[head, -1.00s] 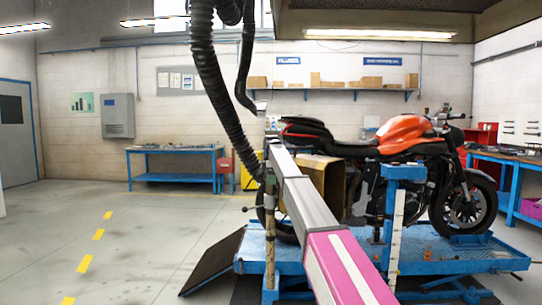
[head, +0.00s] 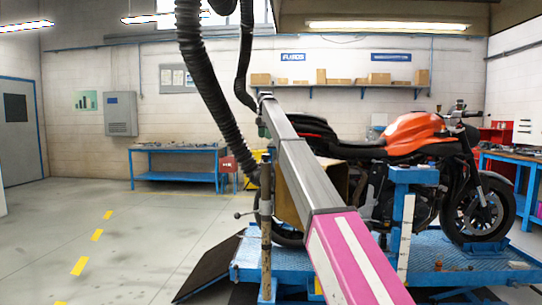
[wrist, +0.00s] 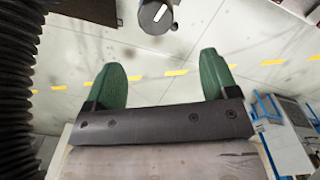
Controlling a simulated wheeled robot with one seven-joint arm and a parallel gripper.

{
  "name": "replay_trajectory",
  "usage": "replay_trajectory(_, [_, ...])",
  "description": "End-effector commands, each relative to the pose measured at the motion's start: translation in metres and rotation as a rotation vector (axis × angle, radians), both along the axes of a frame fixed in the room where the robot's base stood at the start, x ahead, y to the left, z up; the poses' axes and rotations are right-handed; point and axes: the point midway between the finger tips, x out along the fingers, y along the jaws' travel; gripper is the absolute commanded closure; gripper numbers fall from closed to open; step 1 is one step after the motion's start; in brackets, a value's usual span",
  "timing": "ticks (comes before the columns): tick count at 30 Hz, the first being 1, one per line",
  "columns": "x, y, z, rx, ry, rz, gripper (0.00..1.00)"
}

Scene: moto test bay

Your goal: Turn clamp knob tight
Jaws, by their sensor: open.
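A dark round knob (wrist: 155,15) with a white bar mark shows at the top edge of the wrist view, partly cut off. My gripper (wrist: 162,62) has two green fingers spread wide with nothing between them. The knob is beyond the fingertips, roughly in line with the gap and apart from them. In the head view my arm's far end is beside the black hose and the blue post stand, and the fingers are mostly hidden. I cannot make out the marked knob there.
A black ribbed hose (head: 205,85) hangs close left of my arm. An orange motorcycle (head: 412,132) stands on a blue lift (head: 470,250) to the right, with a dark ramp (head: 210,265) at its left end. A blue workbench (head: 175,150) stands at the back. The left floor is clear.

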Motion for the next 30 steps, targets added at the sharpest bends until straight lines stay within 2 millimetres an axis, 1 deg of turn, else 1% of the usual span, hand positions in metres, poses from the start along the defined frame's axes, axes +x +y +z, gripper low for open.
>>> replay_trajectory(4, [0.0, 0.001, 0.0, 0.0, 0.0, 0.004, 0.2])
replay_trajectory(8, [-0.001, 0.0, -0.008, 0.0, 0.001, 0.004, 0.2])
replay_trajectory(11, [-0.001, 0.0, -0.019, 0.0, 0.001, 0.004, 0.2])
replay_trajectory(14, [-0.001, 0.0, -0.034, 0.0, 0.001, 0.003, 0.2])
replay_trajectory(21, [-0.002, 0.0, -0.077, 0.0, 0.001, 0.003, 0.2])
replay_trajectory(24, [-0.001, 0.0, -0.092, 0.0, 0.001, 0.003, 0.2])
replay_trajectory(27, [-0.001, 0.0, -0.101, 0.0, 0.0, 0.003, 0.2])
replay_trajectory(30, [0.0, 0.0, -0.106, 0.0, -0.001, 0.003, 0.2])
